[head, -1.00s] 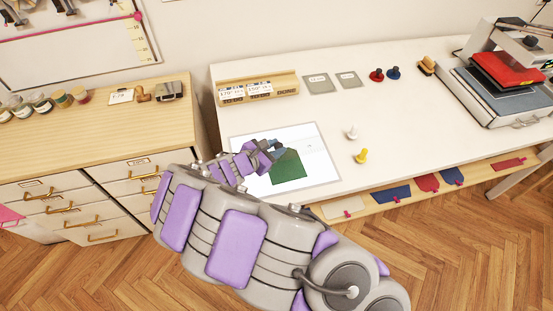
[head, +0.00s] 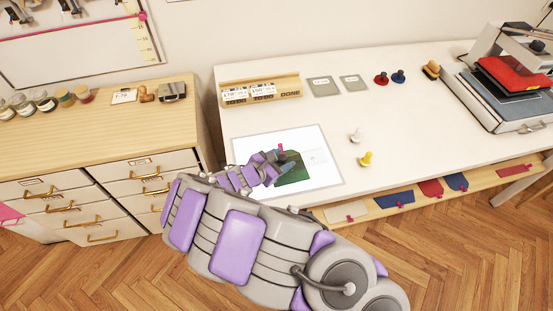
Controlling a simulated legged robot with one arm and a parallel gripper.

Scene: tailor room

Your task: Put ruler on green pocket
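The green pocket (head: 294,174) lies on a white sheet (head: 325,178) on the white table. My gripper (head: 285,156) is over the pocket's upper left part and hides some of it. Its fingers are small and dark here, and I cannot tell whether they are open or shut. A small pink-red spot shows at the fingertips; I cannot tell what it is. I cannot make out a loose ruler on the table or in the gripper. A yellow strip with ruler marks (head: 148,38) is on the wall board at the upper left.
A white pin (head: 356,136) and a yellow pin (head: 366,159) stand right of the sheet. A wooden card holder (head: 260,90), two grey plates (head: 323,87), red and blue knobs (head: 381,79) and a press (head: 500,85) stand farther back. A wooden drawer cabinet (head: 110,140) is at left.

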